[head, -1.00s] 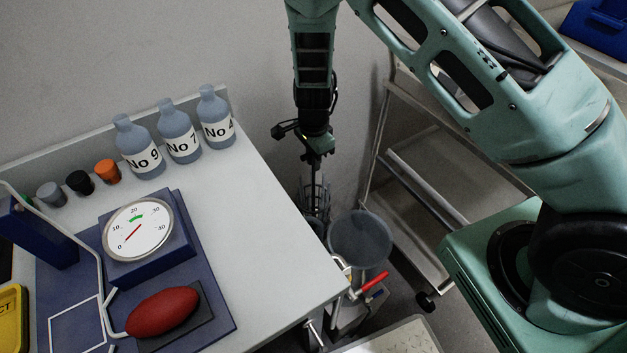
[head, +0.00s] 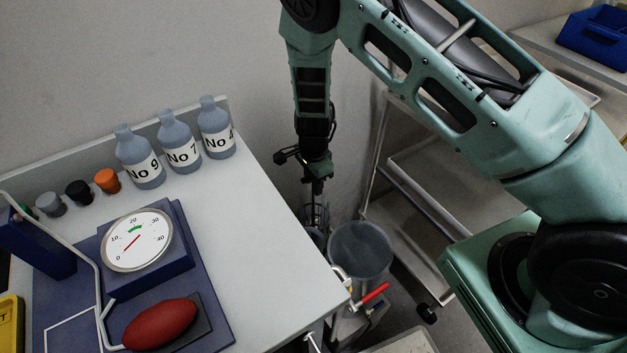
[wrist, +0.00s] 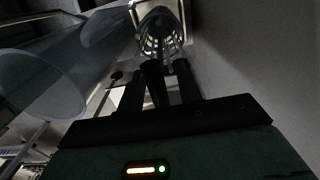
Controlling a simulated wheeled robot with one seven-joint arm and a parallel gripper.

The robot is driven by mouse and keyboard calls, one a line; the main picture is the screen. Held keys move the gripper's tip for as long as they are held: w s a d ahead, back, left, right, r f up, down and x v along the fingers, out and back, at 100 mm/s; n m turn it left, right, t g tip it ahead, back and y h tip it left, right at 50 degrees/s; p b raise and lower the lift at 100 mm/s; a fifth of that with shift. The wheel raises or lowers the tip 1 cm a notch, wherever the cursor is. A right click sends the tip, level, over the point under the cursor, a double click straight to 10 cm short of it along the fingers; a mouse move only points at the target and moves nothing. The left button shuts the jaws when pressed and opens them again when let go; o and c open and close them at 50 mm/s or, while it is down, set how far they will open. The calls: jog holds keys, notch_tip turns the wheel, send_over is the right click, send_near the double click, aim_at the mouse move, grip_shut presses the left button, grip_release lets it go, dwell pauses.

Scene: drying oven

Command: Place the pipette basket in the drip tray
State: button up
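The pipette basket (head: 314,214) is a narrow wire cage hanging upright beyond the right edge of the bench. My gripper (head: 317,186) is directly above it, pointing down. In the wrist view, my gripper (wrist: 157,82) has a dark upright piece, seemingly the basket's handle, between its fingers, and the basket (wrist: 160,35) extends beyond them. The basket's lower end is hidden behind the bench edge, near a grey cylinder; I cannot tell whether it is inside. I cannot identify the drip tray with certainty.
A wide grey open cylinder (head: 361,250) stands right of the basket, with a red-handled valve (head: 375,292) nearby. The bench (head: 262,215) holds bottles, caps and a dial gauge (head: 137,240). The wall is close behind.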

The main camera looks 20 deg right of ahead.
notch_tip(320, 180, up, 12)
jog(key=shift+f+p, duration=0.15)
jog(key=shift+p, duration=0.2)
jog(key=shift+a+r, duration=0.1)
jog(key=shift+r, duration=0.25)
jog(key=s+a+r+n+g+y, duration=0.1)
jog(key=s+a+r+n, duration=0.35)
jog(key=s+r, duration=0.2)
jog(key=s+a+r+n+y, duration=0.1)
jog(key=s+a+r+n, duration=0.3)
jog(key=s+r+n, duration=0.25)
jog(key=s+d+r+n, duration=0.1)
jog(key=s+r+n, duration=0.2)
jog(key=s+n, duration=0.3)
jog(key=s+d+r+n+t+h, duration=0.1)
jog(key=s+r+n, duration=0.2)
jog(key=s+n, duration=0.3)
jog(key=s, duration=0.4)
jog(key=shift+d, duration=0.25)
jog(key=shift+r, duration=0.15)
